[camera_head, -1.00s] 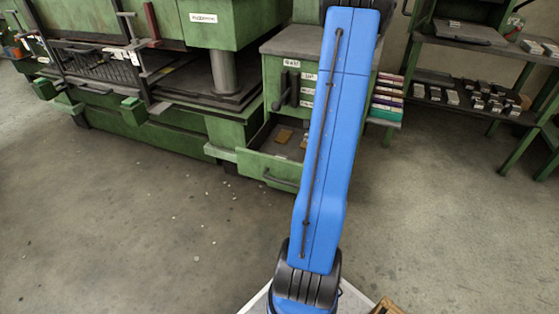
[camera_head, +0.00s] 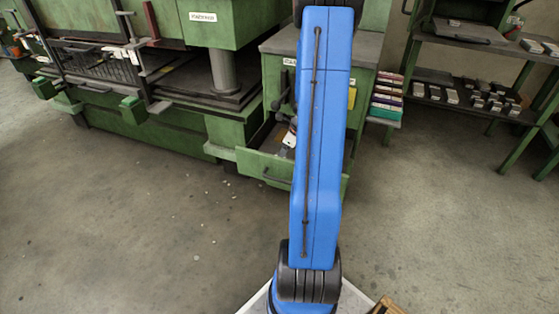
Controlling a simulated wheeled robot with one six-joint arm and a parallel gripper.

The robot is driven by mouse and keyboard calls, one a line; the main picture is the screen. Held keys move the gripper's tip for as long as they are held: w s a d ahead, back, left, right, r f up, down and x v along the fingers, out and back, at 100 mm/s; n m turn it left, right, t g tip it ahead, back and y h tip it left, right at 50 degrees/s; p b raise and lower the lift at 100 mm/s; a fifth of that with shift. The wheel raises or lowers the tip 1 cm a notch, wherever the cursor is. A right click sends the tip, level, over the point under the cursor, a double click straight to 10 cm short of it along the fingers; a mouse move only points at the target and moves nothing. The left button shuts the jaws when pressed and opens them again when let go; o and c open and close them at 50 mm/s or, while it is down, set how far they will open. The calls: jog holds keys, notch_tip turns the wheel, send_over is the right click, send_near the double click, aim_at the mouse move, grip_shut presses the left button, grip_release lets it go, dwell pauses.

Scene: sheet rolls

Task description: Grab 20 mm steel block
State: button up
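I cannot pick out the 20 mm steel block for certain. An open green drawer (camera_head: 262,167) in the cabinet sits at the centre, partly covered by my blue arm. Dark and pale parts beside the arm, over the drawer, may belong to my gripper (camera_head: 289,134). Its fingers are too small and hidden to read. Several small grey and dark blocks (camera_head: 478,103) lie on the lower shelf of the green rack at the right, well away from my arm.
A large green press (camera_head: 170,128) fills the left back. A stack of coloured boxes (camera_head: 386,96) stands right of the cabinet. The green rack (camera_head: 521,118) is at the right. A wooden edge (camera_head: 386,307) shows at the bottom.

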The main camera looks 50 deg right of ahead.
jog(key=shift+w+f, duration=0.3)
jog(key=shift+f, duration=0.3)
jog(key=shift+a, duration=0.1)
jog(key=c, duration=1.6)
jog(key=shift+o, duration=0.2)
jog(key=shift+r, duration=0.15)
